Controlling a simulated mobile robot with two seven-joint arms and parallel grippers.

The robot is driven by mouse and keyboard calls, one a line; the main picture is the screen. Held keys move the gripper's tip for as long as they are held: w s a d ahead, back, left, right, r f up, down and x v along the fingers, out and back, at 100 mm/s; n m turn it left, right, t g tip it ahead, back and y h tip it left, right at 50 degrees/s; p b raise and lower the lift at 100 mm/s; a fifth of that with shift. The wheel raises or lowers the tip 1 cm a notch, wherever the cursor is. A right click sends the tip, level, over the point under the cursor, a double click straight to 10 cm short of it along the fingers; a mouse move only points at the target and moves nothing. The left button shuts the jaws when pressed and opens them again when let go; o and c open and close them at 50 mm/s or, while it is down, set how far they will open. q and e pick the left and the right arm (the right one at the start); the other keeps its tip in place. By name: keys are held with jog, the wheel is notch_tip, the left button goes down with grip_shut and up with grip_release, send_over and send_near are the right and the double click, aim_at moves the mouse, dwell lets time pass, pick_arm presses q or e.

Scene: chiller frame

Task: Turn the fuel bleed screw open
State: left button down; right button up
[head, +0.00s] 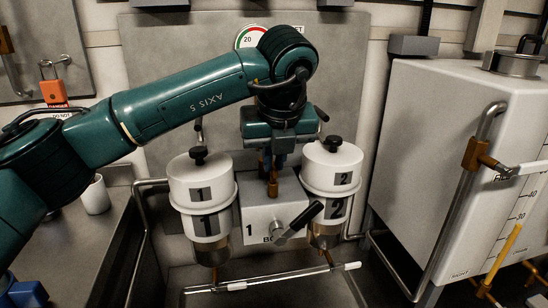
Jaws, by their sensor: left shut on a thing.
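My left gripper (271,160) comes down from above between two white filter canisters. It is shut on what appears to be the fuel bleed screw, a small brass fitting (272,187) at the top of the grey filter block (258,213). The fingers and wrist hide most of the screw's head, so its turn angle cannot be told. My right gripper is not in view.
Canister 1 (200,195) and canister 2 (332,180), each with a black top knob, stand close on both sides of the gripper. A black-handled lever (300,222) sticks out of the block's front. A large white tank (440,150) with a scale fills the right. A white cup (95,195) stands left.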

pick_arm(q)
jog(key=c, duration=1.5)
grip_release()
jog(key=shift+r, duration=0.1)
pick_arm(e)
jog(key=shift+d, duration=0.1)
